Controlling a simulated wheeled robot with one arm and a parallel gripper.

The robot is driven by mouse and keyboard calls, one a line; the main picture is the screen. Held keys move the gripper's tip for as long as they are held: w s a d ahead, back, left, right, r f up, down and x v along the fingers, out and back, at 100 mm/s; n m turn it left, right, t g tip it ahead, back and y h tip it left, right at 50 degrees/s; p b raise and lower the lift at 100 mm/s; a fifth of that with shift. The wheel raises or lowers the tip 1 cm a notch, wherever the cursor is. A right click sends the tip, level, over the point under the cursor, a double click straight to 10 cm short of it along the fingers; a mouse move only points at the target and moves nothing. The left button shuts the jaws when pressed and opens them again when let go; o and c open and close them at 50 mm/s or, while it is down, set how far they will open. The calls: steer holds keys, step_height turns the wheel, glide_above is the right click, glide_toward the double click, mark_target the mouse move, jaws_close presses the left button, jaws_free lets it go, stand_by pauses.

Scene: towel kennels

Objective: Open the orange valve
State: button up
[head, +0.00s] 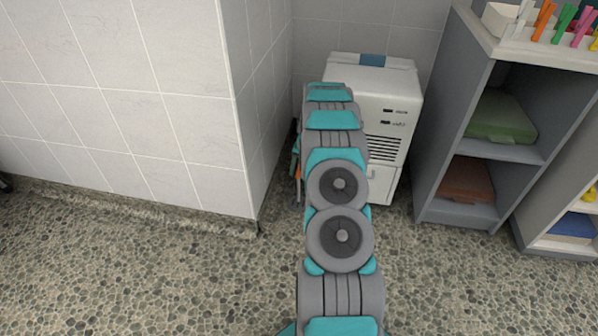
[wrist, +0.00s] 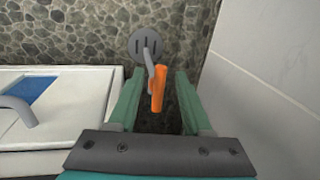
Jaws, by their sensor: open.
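The orange valve handle (wrist: 158,90) shows in the wrist view as a short upright bar on a grey bent stem. A round grey slotted plate (wrist: 139,43) is behind the stem, against the pebbled floor. My gripper (wrist: 161,79) is open, with one teal finger on each side of the orange handle. I see gaps between the handle and both fingers; the handle's lower end is close to the dark space by the palm. In the head view only a thin orange sliver (head: 298,172) shows left of my arm; my arm hides the rest.
A white appliance (head: 388,110) with a blue top patch stands right of my arm, and its top is left in the wrist view (wrist: 70,95). A tiled wall corner (head: 235,150) is close on the other side. Grey shelves (head: 490,140) stand farther right. Open floor (head: 150,270) lies in front.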

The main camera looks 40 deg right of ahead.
steer(key=shift+r, duration=0.15)
step_height(320, 180, up, 7)
steer(key=s, duration=0.1)
steer(key=shift+d+r, duration=0.15)
steer(key=shift+d, duration=0.3)
steer(key=shift+s, duration=0.1)
steer(key=s+a+r+n+g+p, duration=0.15)
steer(key=s+a+r, duration=0.25)
steer(key=a+r, duration=0.45)
steer(key=s+a+r+n+p, duration=0.1)
steer(key=s+a+r+n, duration=0.15)
steer(key=a+r, duration=0.55)
steer(key=s+a+r+n+p, duration=0.1)
steer(key=s+a+r+p, duration=0.1)
steer(key=s+a+r, duration=0.55)
steer(key=s+a+r+n+p, duration=0.1)
steer(key=s+a, duration=0.3)
steer(key=s, duration=0.5)
steer(key=s+a+r+n+g+h+p, duration=0.1)
steer(key=s+a+r+n, duration=0.1)
steer(key=s+a, duration=0.3)
steer(key=s+a+r+n+g+p, duration=0.1)
steer(key=s+a+r, duration=0.2)
steer(key=s, duration=0.9)
steer(key=shift+s+a+r+n, duration=0.3)
steer(key=shift+s+a+n, duration=0.1)
steer(key=shift+a, duration=0.8)
steer(key=shift+w+d, duration=0.1)
